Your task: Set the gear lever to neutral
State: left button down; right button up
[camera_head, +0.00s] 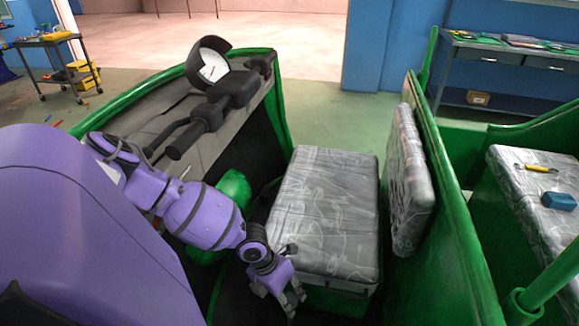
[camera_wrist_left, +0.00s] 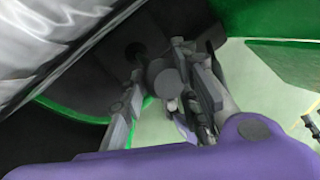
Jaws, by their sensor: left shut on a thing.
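The gear lever shows in the left wrist view as a dark grey, round-ended knob (camera_wrist_left: 166,82) between the two fingers. My left gripper (camera_head: 291,299) is low in the front of the rickshaw, beside the front edge of the seat. Its fingers are shut on the lever knob, one on each side. The lever is hidden in the head view. Which gear position it stands in cannot be told. My right gripper is in neither view.
A plastic-wrapped grey seat (camera_head: 322,225) is just right of the gripper, with a wrapped backrest (camera_head: 408,180) behind it. The dashboard with a round gauge (camera_head: 212,66) and dark handlebar is ahead. Green body panels (camera_head: 455,225) enclose the cab. A blue workbench (camera_head: 512,55) stands beyond.

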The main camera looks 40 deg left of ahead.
pick_arm(q)
jog(key=c, duration=1.6)
grip_release()
jog(key=shift+a, duration=0.1)
jog(key=shift+c, duration=0.2)
jog(key=shift+o, duration=1.2)
jog(key=shift+f, duration=0.1)
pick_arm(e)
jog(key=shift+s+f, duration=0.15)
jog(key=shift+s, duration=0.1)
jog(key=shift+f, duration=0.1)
